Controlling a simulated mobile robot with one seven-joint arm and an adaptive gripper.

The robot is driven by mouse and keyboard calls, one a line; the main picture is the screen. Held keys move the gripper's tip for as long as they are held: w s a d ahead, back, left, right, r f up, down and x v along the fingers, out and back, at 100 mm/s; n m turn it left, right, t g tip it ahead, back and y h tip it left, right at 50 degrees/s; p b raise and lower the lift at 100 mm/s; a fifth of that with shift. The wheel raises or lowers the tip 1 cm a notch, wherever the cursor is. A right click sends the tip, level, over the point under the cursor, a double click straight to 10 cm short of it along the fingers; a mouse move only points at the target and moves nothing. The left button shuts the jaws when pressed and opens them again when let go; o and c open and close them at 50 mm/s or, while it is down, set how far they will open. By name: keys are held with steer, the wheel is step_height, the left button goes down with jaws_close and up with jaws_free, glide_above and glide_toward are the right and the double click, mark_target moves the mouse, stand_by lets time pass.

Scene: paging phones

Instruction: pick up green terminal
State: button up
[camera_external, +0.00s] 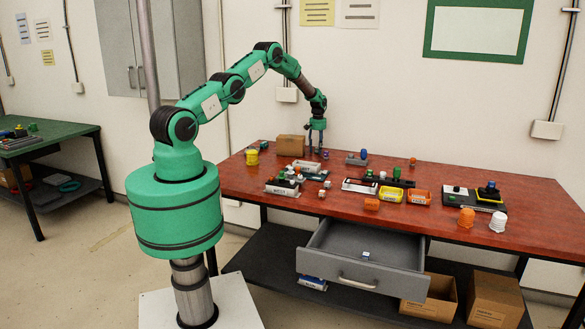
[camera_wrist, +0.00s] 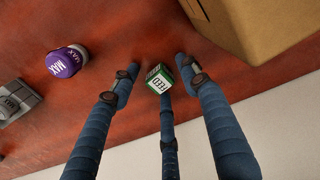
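A small green and white block (camera_wrist: 159,79) marked FEED, which looks like the green terminal, sits on the red tabletop in the wrist view. My gripper (camera_wrist: 157,80) has its three blue fingers spread around it. A gap shows between the block and the left finger; the right finger is close to it, and I cannot tell if the lower finger touches it. In the external view my gripper (camera_external: 317,151) points down at the back left of the red table (camera_external: 240,180). I cannot make out the block there.
A cardboard box (camera_wrist: 235,22) stands close on the right in the wrist view, left of my gripper in the external view (camera_external: 291,145). A purple MAX knob (camera_wrist: 66,62) and a grey part (camera_wrist: 15,100) lie to the left. An open drawer (camera_external: 365,262) sticks out below the tabletop.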

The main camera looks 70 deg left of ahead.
steer(key=shift+r, duration=0.15)
step_height(320, 180, up, 14)
steer(key=shift+f, duration=0.25)
stand_by(0.7)
steer(key=shift+w, duration=0.1)
steer(key=shift+r+p, duration=0.2)
steer(key=shift+p, duration=0.6)
steer(key=shift+s+r+p, duration=0.2)
steer(key=shift+p, duration=0.9)
steer(key=shift+f, duration=0.2)
steer(key=shift+f, duration=4.25)
steer(key=shift+f, duration=0.1)
steer(key=shift+d+f, duration=0.15)
steer(key=shift+f, duration=2.4)
